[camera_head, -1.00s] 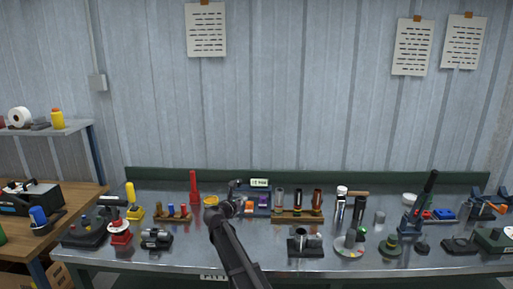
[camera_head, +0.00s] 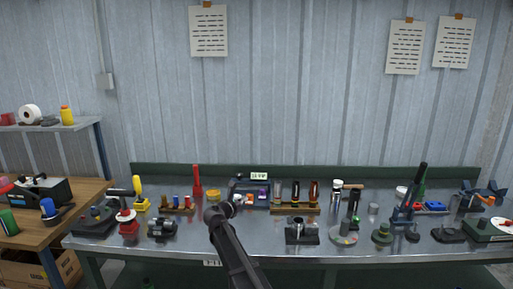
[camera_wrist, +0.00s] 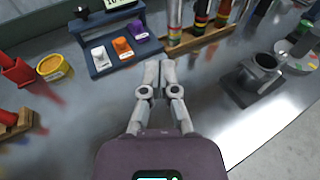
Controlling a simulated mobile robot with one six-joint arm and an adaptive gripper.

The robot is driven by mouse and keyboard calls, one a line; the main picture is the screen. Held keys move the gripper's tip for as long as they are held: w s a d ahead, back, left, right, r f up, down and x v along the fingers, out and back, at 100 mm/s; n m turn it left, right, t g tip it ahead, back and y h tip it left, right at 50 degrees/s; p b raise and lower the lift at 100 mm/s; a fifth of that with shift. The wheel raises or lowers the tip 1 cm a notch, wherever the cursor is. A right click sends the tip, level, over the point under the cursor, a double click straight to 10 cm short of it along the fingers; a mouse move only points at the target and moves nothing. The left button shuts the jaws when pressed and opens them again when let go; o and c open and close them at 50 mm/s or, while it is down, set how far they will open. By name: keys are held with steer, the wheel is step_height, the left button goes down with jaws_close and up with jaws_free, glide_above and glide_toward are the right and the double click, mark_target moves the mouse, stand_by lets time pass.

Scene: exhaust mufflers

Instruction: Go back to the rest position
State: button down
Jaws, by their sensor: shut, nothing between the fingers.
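My gripper (camera_wrist: 158,72) shows in the wrist view with its two fingers together, shut and empty, above the bare metal top of the workbench (camera_wrist: 200,100). In the head view my arm reaches up from the bottom middle, with its end over the front half of the bench. In the wrist view a dark stand (camera_wrist: 125,60) with white, orange and purple blocks lies just beyond the fingertips to the left. My gripper appears to touch none of these things. The fingertips are too small to make out in the head view.
A wooden rack (camera_head: 295,207) with upright cylinders stands behind and right of my arm. A yellow tub (camera_wrist: 54,67) and red holder (camera_wrist: 15,72) are at left. Several tools crowd the bench's right end (camera_head: 440,215).

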steer(key=s+d+f+m+g+y+b, duration=0.15)
steer(key=s+d+f+m+g, duration=0.25)
steer(key=s+d+f+m, duration=0.4)
steer(key=s+d+f+m+g+h+b, duration=0.1)
steer(key=s+d+f+m+g+b, duration=0.25)
steer(key=s+d+f+m, duration=0.5)
steer(key=s+d+f+m+g+y+b, duration=0.2)
steer(key=s+f+m+y, duration=0.1)
steer(key=s+m, duration=0.3)
steer(key=s+d+f+m+g+y+b, duration=0.1)
steer(key=s+d+f+m+g+y, duration=0.15)
steer(key=s, duration=0.65)
steer(key=s+d+f+m+g+y+b, duration=0.2)
steer(key=s+f+m, duration=0.1)
steer(key=s+m, duration=0.3)
step_height(320, 180, up, 12)
steer(key=n+p, duration=0.1)
steer(key=p, duration=1.1)
steer(key=shift+s+a+r+p, duration=0.15)
steer(key=shift+s+a+p, duration=0.05)
steer(key=shift+s+p, duration=0.15)
